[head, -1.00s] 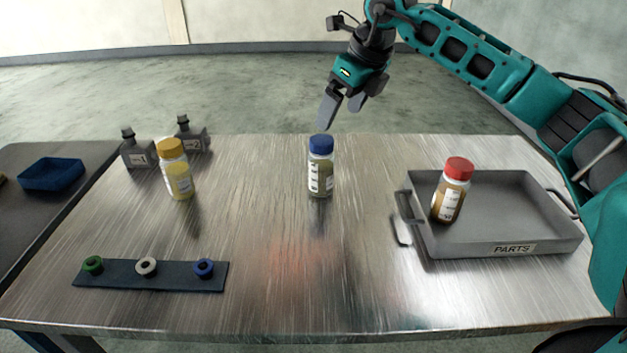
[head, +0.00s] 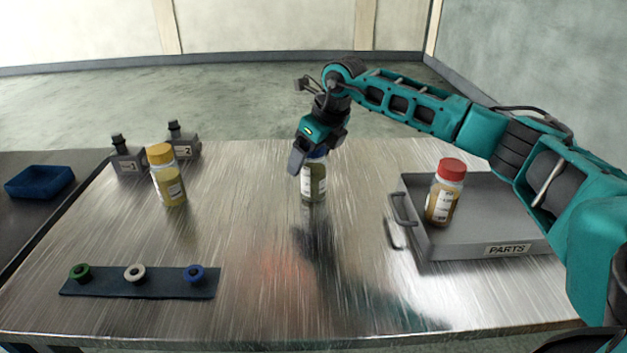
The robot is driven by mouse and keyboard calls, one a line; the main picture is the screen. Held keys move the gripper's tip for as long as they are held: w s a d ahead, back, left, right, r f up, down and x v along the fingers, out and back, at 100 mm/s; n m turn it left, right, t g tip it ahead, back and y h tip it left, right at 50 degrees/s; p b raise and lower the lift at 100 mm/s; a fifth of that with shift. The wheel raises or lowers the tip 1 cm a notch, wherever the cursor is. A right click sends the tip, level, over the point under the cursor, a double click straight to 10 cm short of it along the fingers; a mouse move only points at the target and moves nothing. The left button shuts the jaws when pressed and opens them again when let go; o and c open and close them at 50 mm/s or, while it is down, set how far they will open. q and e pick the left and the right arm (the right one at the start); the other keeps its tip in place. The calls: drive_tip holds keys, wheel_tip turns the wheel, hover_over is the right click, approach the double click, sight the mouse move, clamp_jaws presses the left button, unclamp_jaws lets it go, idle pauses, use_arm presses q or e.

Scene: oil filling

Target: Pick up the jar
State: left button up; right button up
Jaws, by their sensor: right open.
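A jar with a blue lid (head: 314,184) stands upright on the metal table, near the middle. My right gripper (head: 308,158) is over its top, pointing down, with its jaws open. One finger shows in front of the lid's left side and the gripper hides most of the lid. I cannot tell whether the fingers touch the jar. A jar with a red lid (head: 445,195) stands in the grey parts tray (head: 485,232) on the right. A jar with a yellow lid (head: 168,178) stands on the left. My left gripper is not in view.
Two dark grey bottles (head: 128,158) stand behind the yellow-lidded jar. A dark strip (head: 165,283) with green, white and blue rings lies at the front left. A blue bin (head: 40,182) is on the side table. The table's front middle is clear.

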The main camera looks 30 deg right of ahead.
drive_tip(key=c, duration=1.5)
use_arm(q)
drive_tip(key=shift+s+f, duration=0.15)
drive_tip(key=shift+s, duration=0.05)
use_arm(e)
drive_tip(key=shift+c, duration=0.3)
drive_tip(key=shift+r, duration=0.15)
drive_tip(key=shift+r, duration=0.2)
clamp_jaws()
use_arm(q)
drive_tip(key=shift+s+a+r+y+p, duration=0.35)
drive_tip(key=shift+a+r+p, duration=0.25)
drive_tip(key=shift+p, duration=0.95)
use_arm(e)
wheel_tip(320, 180, up, 19)
drive_tip(key=shift+r, duration=0.2)
